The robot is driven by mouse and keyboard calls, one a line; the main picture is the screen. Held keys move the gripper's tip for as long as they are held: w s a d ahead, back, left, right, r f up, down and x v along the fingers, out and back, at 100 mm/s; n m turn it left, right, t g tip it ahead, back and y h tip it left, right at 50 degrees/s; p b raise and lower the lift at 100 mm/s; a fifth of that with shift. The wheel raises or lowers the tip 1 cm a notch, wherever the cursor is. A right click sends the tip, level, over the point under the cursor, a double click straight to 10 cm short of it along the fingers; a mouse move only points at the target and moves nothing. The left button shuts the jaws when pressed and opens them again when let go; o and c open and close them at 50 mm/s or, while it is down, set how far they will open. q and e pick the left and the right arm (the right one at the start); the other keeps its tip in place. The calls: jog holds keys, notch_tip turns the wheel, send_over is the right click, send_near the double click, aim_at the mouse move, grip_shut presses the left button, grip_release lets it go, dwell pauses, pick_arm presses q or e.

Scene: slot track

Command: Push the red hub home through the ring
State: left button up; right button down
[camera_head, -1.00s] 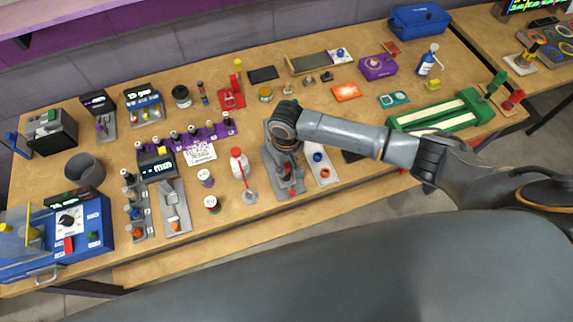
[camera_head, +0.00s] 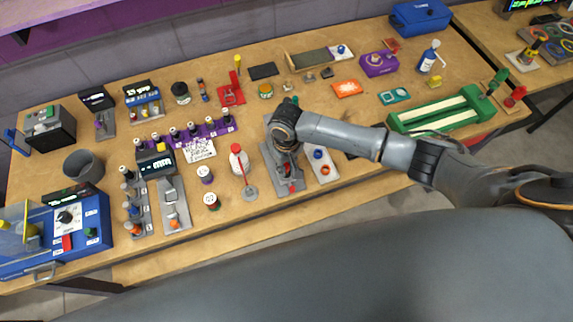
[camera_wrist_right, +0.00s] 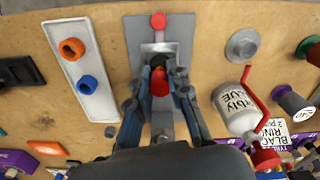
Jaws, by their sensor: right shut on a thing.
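A red piece, likely the red hub (camera_wrist_right: 160,82), sits between the fingers of my right gripper (camera_wrist_right: 162,80) in the wrist view. The gripper is shut on it, over a grey fixture (camera_wrist_right: 135,40) with a central slotted track. A second red knob (camera_wrist_right: 158,20) stands at the far end of that fixture. In the head view my right gripper (camera_head: 285,152) reaches down onto the same fixture (camera_head: 268,152), and the red knob (camera_head: 291,188) shows at its near end. The fingers hide much of the track, and I cannot tell a ring around the hub. My left gripper is out of view.
Beside the fixture, a white tray (camera_head: 326,178) holds a blue ring (camera_head: 318,154) and an orange ring (camera_head: 325,170). On the other side stand a white bottle with a red straw (camera_head: 239,160) and a grey disc (camera_wrist_right: 242,44). The table's front edge is close.

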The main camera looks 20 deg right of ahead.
aim_at(287, 166)
jog(key=c, duration=1.2)
grip_release()
jog(key=shift+f, duration=0.1)
jog(key=shift+o, duration=0.2)
notch_tip(287, 166, up, 12)
jog(key=shift+c, duration=0.5)
